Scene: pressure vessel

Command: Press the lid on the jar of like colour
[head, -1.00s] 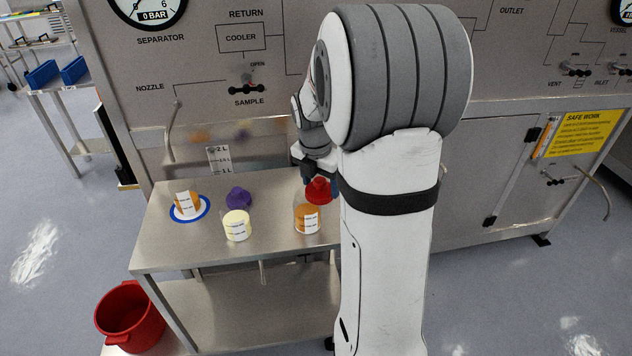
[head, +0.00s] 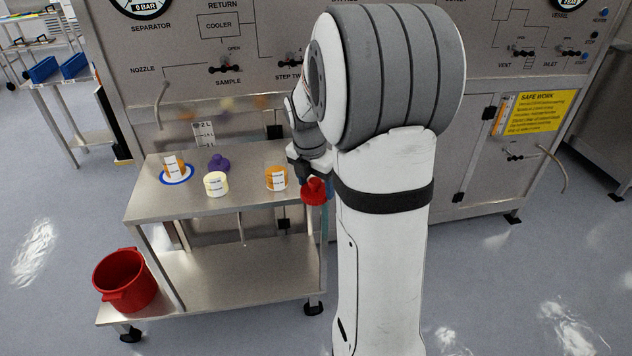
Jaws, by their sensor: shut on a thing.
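A red lid (head: 314,191) with a knob is held by my gripper (head: 316,180), whose fingers are mostly hidden behind the lid and arm. The lid hangs at the right edge of the steel table, to the right of and apart from a jar with orange contents (head: 276,178). A jar with pale yellow contents (head: 216,184) stands left of it. A purple lid (head: 218,163) lies behind the pale jar. No open red jar shows.
The steel trolley table (head: 150,208) has a bare lower shelf (head: 230,272) with a red bucket (head: 125,280) at its left. The panel with a nozzle pipe (head: 159,105) stands close behind. Floor is clear at the right.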

